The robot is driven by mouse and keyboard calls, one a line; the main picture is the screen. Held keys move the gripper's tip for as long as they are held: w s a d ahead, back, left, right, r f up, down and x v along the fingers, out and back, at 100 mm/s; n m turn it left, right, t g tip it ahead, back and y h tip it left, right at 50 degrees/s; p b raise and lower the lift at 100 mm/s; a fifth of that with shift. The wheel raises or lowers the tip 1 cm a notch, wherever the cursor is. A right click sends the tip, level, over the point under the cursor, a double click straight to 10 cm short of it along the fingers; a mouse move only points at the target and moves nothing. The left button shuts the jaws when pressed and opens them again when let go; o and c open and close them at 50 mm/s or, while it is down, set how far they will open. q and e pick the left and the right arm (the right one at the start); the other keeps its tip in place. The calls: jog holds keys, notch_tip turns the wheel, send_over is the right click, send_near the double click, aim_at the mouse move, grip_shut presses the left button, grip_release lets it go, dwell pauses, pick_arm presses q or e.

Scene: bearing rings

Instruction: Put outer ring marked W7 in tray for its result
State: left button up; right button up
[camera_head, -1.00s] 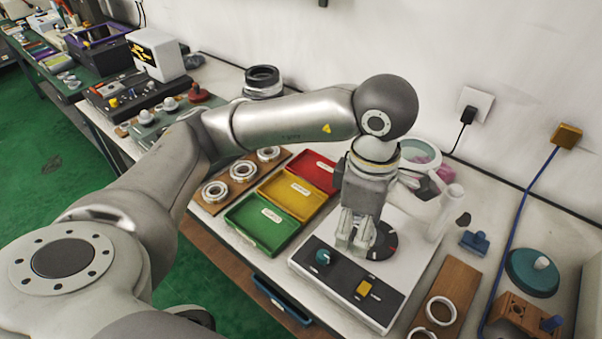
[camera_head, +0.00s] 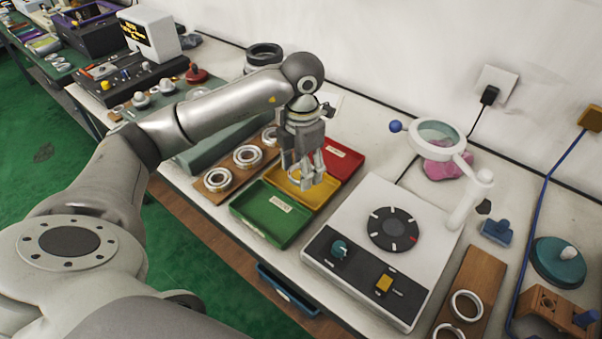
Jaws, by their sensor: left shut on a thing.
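My left gripper (camera_head: 303,178) is above the yellow tray (camera_head: 319,200), pointing down, shut on a pale metal ring (camera_head: 294,176) that is mostly hidden by the fingers. I cannot read any mark on it. The green tray (camera_head: 262,234) lies to the front left of the yellow one and the red tray (camera_head: 345,163) behind it; each carries a small label too small to read. The green and red trays look empty. My right gripper is not in view.
The white tester (camera_head: 365,275) with a bare dark turntable (camera_head: 394,229) stands right of the trays, with a magnifier (camera_head: 440,133) above its back. A wooden board (camera_head: 482,272) holds two rings at the right. Several bearings sit on a board (camera_head: 205,187) at the left.

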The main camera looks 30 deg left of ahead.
pick_arm(q)
jog(key=w+a+f, duration=0.2)
jog(key=f, duration=0.1)
jog(key=w+f, duration=0.2)
jog(key=shift+a+p, duration=0.35)
jog(key=shift+a, duration=0.05)
jog(key=shift+w+a+f, duration=0.25)
jog(key=shift+w+f, duration=0.15)
jog(key=shift+f, duration=0.25)
notch_tip(320, 180, down, 3)
jog(key=shift+a+f+p, duration=0.1)
jog(key=shift+p, duration=0.5)
jog(key=shift+f, duration=0.15)
jog(key=o, duration=1.1)
